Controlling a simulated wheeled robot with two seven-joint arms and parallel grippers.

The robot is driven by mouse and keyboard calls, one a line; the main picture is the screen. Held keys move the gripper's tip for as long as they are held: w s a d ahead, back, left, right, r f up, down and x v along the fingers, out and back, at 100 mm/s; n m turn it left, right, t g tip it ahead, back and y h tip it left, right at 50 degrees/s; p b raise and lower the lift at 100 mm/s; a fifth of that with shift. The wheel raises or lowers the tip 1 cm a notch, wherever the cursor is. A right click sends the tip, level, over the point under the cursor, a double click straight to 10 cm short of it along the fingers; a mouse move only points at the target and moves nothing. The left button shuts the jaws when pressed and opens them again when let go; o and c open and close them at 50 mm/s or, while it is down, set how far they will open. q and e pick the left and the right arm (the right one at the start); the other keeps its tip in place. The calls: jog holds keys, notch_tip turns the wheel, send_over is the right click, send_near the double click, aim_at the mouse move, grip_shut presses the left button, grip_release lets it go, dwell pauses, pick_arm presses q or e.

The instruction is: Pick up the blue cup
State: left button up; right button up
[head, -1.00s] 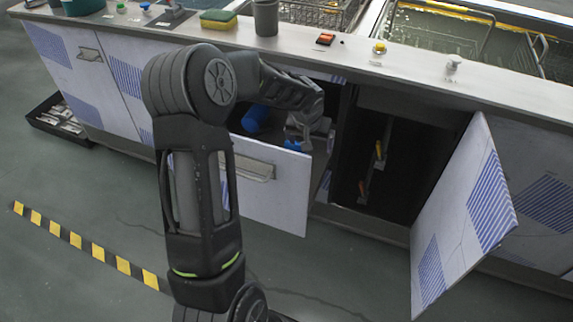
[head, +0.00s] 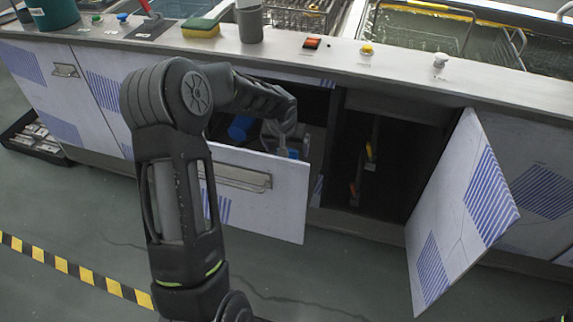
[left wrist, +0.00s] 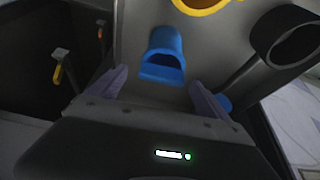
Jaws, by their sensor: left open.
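In the left wrist view a blue cup (left wrist: 163,55) lies between and just beyond the fingers of my left gripper (left wrist: 158,84), with its opening toward the camera. The fingers are open and apart from it. A second, small blue patch (left wrist: 224,103) shows beside the right finger. In the head view the left gripper (head: 284,143) reaches down into the open drawer (head: 255,195). One blue piece (head: 293,154) shows by the fingers, another (head: 240,127) farther left inside. I cannot tell which of them is the cup between the fingers. My right gripper is not in view.
An orange-yellow ring-shaped rim (left wrist: 200,4) and a dark round opening (left wrist: 292,38) are close by in the wrist view. An open cabinet door (head: 463,210) stands right of the drawer. The counter (head: 330,55) above holds a grey cup (head: 250,24) and a sponge (head: 201,28).

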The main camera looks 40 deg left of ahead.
pick_arm(q)
jog(key=b+x, duration=0.1)
jog(key=x, duration=0.4)
jog(key=shift+a+f, duration=0.1)
jog(key=shift+c, duration=0.2)
dwell(0.5)
jog(key=c, duration=1.5)
jog(key=shift+o, duration=0.2)
notch_tip(320, 180, up, 10)
jog(key=p, duration=0.2)
